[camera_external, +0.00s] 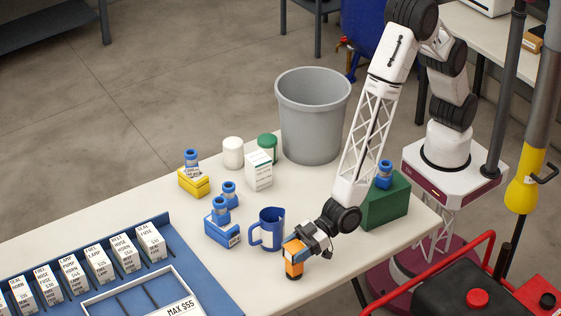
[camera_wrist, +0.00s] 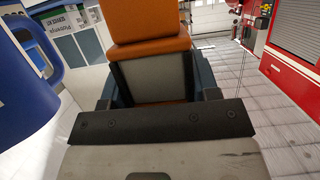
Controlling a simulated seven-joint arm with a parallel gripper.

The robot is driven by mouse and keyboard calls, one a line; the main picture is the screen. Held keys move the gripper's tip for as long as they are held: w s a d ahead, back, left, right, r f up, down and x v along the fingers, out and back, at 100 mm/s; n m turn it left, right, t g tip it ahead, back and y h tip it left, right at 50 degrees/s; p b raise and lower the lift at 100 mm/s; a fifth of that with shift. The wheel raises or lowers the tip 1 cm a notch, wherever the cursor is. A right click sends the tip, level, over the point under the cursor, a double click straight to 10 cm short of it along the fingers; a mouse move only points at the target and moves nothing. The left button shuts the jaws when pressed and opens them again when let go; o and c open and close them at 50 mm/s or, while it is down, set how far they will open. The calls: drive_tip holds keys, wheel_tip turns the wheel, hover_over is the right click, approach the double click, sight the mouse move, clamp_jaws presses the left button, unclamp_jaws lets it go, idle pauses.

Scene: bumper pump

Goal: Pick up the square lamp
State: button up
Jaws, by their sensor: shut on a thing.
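I cannot tell whether the lamp's lower end touches the table.
A blue mug (camera_external: 270,232) stands close left of my gripper. Blue (camera_external: 222,231) and yellow (camera_external: 193,182) blocks with bottles are farther left. A green box (camera_external: 386,205) stands at the right, a grey bin (camera_external: 312,120) behind. Labelled boxes (camera_external: 97,262) line a blue mat (camera_external: 205,265).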

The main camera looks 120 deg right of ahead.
drive_tip(key=shift+r, duration=0.1)
drive_tip(key=shift+r, duration=4.9)
